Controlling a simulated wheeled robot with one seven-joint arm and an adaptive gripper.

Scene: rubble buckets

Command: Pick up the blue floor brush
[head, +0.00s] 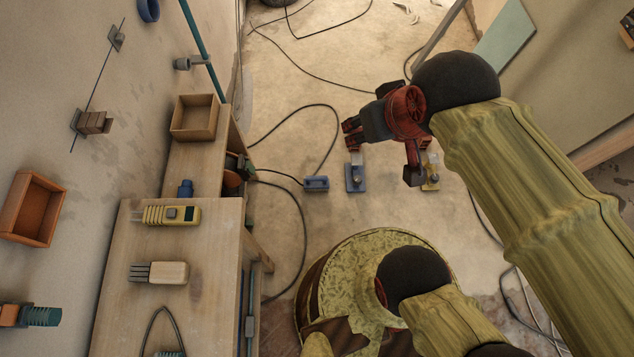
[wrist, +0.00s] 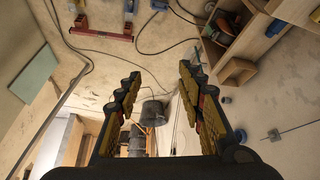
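Two small blue items lie on the floor, and I cannot tell for sure which is the floor brush. One is a low blue block (head: 316,184). The other is a blue flat piece with a pale end and a knob (head: 356,178), just right of it. In the wrist view, blue items show at the top, one (wrist: 159,4) near the edge and one (wrist: 128,28) by a red bar. My gripper (head: 352,134) is above and behind the blue items in the head view, clear of them. In the wrist view its fingers (wrist: 158,90) are wide apart with nothing between.
A yellow item (head: 431,172) lies right of the blue ones, partly behind my wrist. A red bar (wrist: 100,31) lies on the floor. Black cables cross the floor. A wooden workbench (head: 215,270) with tools stands at left.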

